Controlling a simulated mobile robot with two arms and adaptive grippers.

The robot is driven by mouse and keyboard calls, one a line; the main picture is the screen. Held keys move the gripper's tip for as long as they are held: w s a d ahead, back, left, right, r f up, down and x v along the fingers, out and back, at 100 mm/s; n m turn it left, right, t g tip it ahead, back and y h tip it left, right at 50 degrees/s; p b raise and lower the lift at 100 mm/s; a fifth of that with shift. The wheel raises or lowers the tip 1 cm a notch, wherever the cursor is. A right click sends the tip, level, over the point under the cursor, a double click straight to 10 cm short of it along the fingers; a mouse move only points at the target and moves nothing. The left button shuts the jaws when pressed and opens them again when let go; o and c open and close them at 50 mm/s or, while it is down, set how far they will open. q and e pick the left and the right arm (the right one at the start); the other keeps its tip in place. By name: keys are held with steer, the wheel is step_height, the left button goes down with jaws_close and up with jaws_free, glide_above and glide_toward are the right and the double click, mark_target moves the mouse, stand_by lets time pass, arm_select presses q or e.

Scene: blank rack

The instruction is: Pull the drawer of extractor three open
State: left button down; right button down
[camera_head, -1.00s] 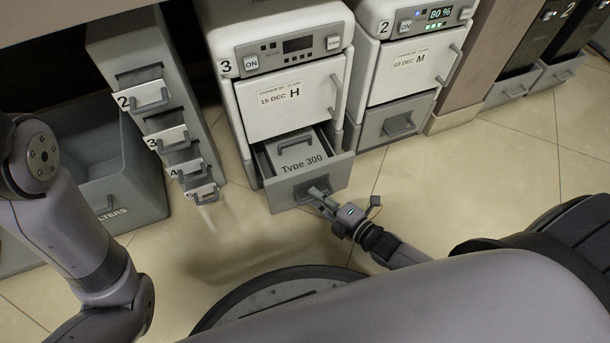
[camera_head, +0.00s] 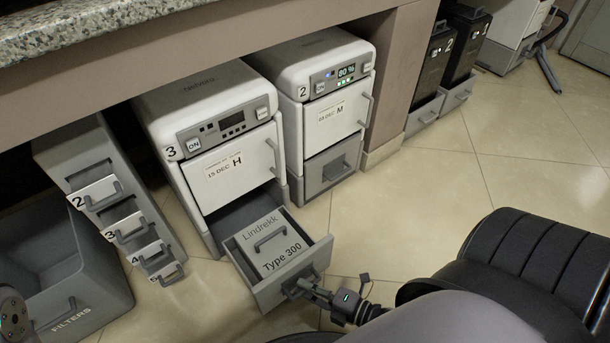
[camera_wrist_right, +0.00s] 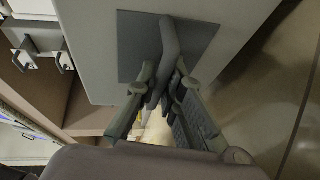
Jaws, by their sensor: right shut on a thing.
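Extractor three (camera_head: 205,130) is a white unit with a dark display and an H label on its door. Its grey bottom drawer (camera_head: 268,290) stands well out and holds a filter (camera_head: 268,243) marked Lindrekk Type 300. My right gripper (camera_head: 305,289) is at the drawer's front, with its fingers shut on the drawer handle. The right wrist view shows the fingers (camera_wrist_right: 165,95) closed around the handle (camera_wrist_right: 168,45) in front of the grey drawer face (camera_wrist_right: 215,35). My left gripper is not in view; only part of that arm shows at the lower left edge.
Extractor two (camera_head: 325,100) stands to the right with its lower drawer (camera_head: 330,168) shut. A numbered rack (camera_head: 105,200) and a grey FILTERS bin (camera_head: 65,300) stand to the left. A stone counter (camera_head: 90,30) overhangs above.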

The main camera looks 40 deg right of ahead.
steer(key=c, duration=2)
jaws_free()
steer(key=shift+o, duration=0.2)
steer(key=v, duration=1.2)
